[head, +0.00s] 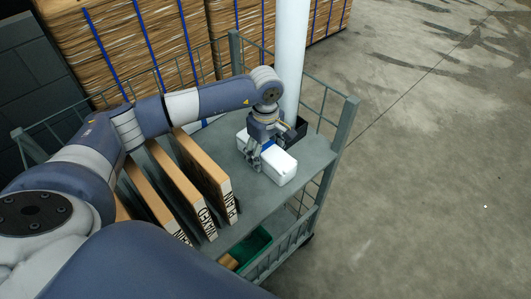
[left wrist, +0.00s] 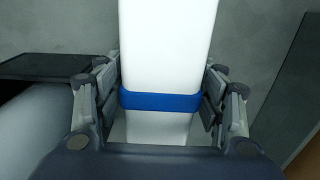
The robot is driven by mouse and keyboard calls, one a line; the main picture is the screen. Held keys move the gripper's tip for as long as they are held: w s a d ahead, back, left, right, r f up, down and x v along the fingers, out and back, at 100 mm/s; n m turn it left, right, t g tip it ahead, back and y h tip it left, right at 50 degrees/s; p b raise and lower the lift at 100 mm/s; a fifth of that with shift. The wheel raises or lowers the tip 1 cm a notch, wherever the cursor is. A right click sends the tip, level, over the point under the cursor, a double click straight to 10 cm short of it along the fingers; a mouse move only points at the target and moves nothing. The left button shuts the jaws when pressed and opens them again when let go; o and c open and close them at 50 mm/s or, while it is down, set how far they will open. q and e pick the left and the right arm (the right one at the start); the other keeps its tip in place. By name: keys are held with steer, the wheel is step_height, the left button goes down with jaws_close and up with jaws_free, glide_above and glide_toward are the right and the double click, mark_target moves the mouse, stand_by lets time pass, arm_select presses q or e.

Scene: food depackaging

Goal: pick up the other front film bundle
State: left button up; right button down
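A long white film bundle (head: 284,168) lies on the grey cart shelf (head: 262,193) near its right end. In the left wrist view the bundle (left wrist: 168,45) runs up the middle of the picture, with a blue band (left wrist: 160,101) around it. My left gripper (head: 262,160) is over the middle of the bundle, pointing down. In the left wrist view its fingers (left wrist: 160,105) stand on both sides of the bundle at the band, with narrow gaps that look open. The fingertips' lower ends are hard to see. My right gripper is not in view.
Several flat cardboard boxes (head: 203,172) stand on edge left of the bundle. A white pole (head: 291,55) and a dark tray (head: 299,128) are close behind the gripper. Cart rails (head: 346,125) border the shelf. A green bin (head: 250,248) sits lower at the front.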

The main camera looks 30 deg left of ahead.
arm_select(q)
steer(key=c, duration=0.7)
